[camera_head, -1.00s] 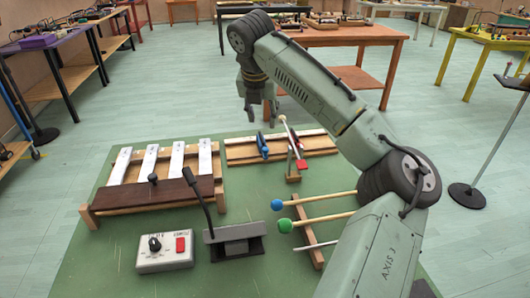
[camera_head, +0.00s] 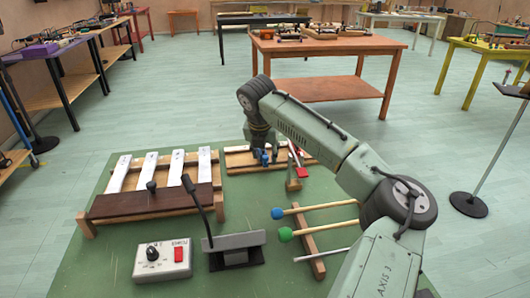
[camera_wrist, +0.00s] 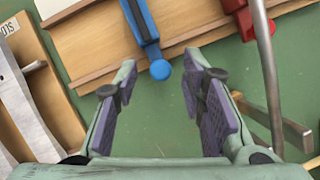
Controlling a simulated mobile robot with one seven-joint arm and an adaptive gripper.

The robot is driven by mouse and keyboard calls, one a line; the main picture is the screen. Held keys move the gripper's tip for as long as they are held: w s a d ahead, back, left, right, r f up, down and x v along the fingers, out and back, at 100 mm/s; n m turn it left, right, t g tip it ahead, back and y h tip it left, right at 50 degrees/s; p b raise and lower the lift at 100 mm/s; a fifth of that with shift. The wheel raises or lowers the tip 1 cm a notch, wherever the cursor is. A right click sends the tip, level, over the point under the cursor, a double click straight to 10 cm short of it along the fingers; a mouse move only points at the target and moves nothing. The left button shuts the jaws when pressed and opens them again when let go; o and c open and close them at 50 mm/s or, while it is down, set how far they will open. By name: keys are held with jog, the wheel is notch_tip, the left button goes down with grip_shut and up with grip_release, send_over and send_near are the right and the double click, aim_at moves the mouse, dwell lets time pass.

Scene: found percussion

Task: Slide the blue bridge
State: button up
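The blue bridge (camera_head: 265,158) lies across a pale wooden board on the green table, partly hidden by my gripper in the head view. In the wrist view the blue bridge (camera_wrist: 142,22) is a bar ending in a round blue knob over the board's near edge. My gripper (camera_head: 262,147) is low above the near part of the board. In the wrist view my gripper (camera_wrist: 162,76) is open, its purple-padded fingers wide apart. The knob appears between and just beyond the fingertips, with no visible contact.
A red block (camera_wrist: 238,14) and a grey rod (camera_wrist: 266,75) stand close on the right. A xylophone with white bars (camera_head: 160,172) is on the left. Mallets (camera_head: 325,205) rest on a wooden rack nearer me.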

jog(key=shift+f, duration=0.2)
grip_shut()
dwell(0.4)
jog(key=shift+w, duration=0.1)
dwell(0.3)
